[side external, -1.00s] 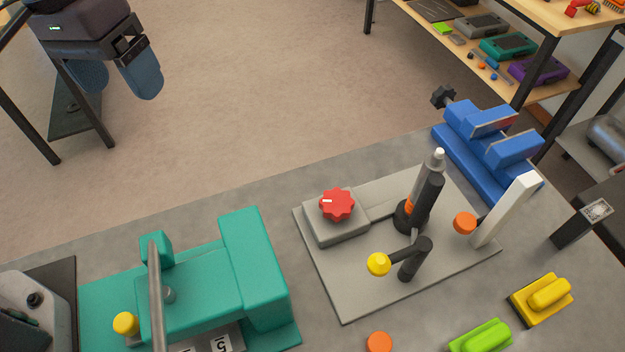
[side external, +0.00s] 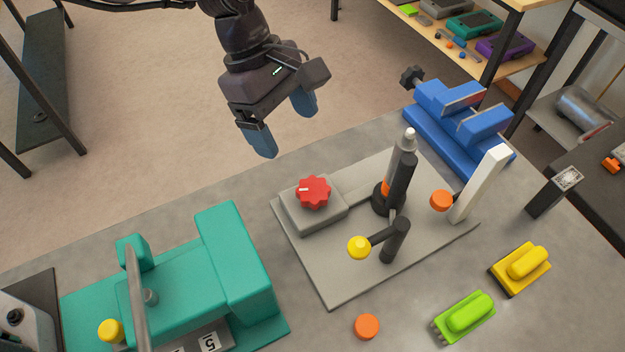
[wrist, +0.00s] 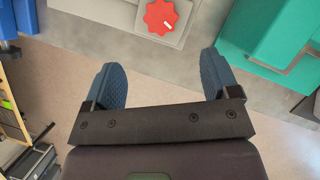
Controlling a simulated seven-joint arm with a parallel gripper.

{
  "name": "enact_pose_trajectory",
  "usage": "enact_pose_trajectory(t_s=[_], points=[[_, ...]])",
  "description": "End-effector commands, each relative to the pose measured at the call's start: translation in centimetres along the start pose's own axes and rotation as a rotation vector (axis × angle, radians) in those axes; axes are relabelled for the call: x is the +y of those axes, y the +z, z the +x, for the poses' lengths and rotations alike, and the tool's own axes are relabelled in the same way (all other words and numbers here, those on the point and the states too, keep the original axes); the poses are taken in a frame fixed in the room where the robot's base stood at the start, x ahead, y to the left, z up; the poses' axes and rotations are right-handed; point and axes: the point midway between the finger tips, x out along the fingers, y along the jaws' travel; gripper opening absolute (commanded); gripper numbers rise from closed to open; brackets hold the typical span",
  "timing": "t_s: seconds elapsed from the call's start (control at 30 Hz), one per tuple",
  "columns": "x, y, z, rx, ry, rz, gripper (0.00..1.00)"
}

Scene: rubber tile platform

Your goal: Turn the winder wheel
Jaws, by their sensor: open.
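A grey winder plate (side external: 335,285) lies on the platform. A red lobed wheel (side external: 313,191) with a white mark sits on a raised grey block (side external: 318,216) at the plate's left side. Beside it stand a dark upright spindle (side external: 403,170) with a pale tip and a black crank (side external: 394,243) with a yellow knob (side external: 359,247). My gripper (side external: 284,130) is open and empty, above and behind the red wheel, apart from it. In the wrist view the red wheel (wrist: 161,16) is at the top, beyond and between the fingertips (wrist: 160,62).
A teal machine (side external: 235,265) stands to the left and a blue vise-like fixture (side external: 455,120) to the back right. A white post (side external: 481,185) rises at the plate's right edge. Green (side external: 466,317) and yellow (side external: 521,266) blocks and an orange disc (side external: 367,326) lie in front.

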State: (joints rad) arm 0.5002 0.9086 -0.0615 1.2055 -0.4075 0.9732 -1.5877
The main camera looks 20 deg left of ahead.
Motion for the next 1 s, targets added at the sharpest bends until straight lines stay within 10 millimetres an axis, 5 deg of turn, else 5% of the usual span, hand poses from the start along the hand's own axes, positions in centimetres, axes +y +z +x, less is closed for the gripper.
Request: enact_pose_trajectory(t_s=[0.53, 1.0], points=[[-0.1, 0.0, 10.3, 0.001, -0.003, 0.004, 0.81], [0.0, 0.0, 11.9, 0.001, 0.0, 0.005, 0.81]])
